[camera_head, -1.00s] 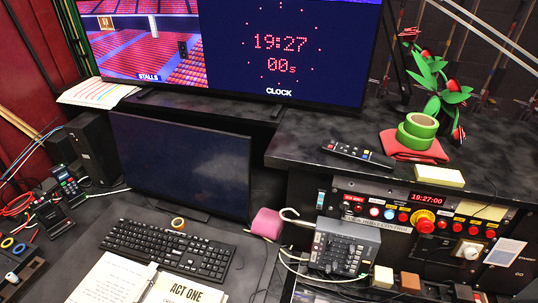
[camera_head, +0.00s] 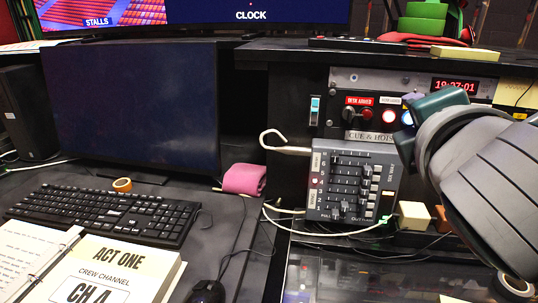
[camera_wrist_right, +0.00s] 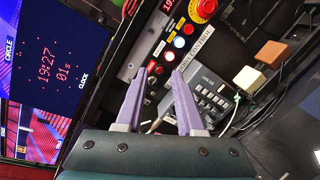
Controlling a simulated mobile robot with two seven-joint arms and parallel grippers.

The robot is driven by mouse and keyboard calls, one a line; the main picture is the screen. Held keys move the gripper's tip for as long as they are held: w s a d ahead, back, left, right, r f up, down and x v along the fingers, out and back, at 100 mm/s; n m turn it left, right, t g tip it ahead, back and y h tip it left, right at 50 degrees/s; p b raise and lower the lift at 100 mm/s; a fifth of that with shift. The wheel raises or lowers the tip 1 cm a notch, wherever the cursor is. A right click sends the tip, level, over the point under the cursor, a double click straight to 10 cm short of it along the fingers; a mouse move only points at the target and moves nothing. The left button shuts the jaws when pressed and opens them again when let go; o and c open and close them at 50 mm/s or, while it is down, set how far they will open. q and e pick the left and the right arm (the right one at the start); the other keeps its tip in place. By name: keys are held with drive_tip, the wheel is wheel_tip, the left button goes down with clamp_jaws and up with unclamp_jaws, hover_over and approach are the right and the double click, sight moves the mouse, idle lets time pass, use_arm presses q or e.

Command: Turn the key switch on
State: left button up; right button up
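The control panel (camera_head: 345,84) carries a red "DESK ARMED" label (camera_head: 360,101) with a small dark knob (camera_head: 349,116) below it. I cannot tell for sure whether this knob is the key switch, or how it is turned. A lit white button (camera_head: 388,117) is to its right. My right gripper (camera_wrist_right: 158,70) is open and empty, its two lavender fingers pointing at the panel near the lit buttons. In the head view my right arm covers the right part of the panel, and the fingers are mostly hidden. My left gripper is out of view.
A grey fader box (camera_head: 352,185) and a pale hook (camera_head: 285,146) stand close below the panel. A red mushroom button (camera_wrist_right: 203,8) is at the wrist view's top. A keyboard (camera_head: 105,213), an open binder (camera_head: 90,265) and a dark monitor (camera_head: 135,105) fill the left.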

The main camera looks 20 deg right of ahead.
sight(351, 114)
drive_tip(key=w+a+f+n+t+h+b, duration=0.3)
drive_tip(key=w+f+n+t+b, duration=0.5)
drive_tip(key=n+b, duration=0.85)
drive_tip(key=w+d+m, duration=0.1)
drive_tip(key=w, duration=0.1)
drive_tip(key=w+d+r+m+g+y+b, duration=0.1)
drive_tip(key=w+d+r+m, duration=0.1)
drive_tip(key=w+d, duration=0.1)
drive_tip(key=shift+w+d+r+b, duration=0.1)
drive_tip(key=shift+w+r+b, duration=0.1)
drive_tip(key=shift+w+b, duration=0.15)
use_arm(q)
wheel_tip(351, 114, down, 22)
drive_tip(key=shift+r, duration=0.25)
use_arm(e)
clamp_jaws()
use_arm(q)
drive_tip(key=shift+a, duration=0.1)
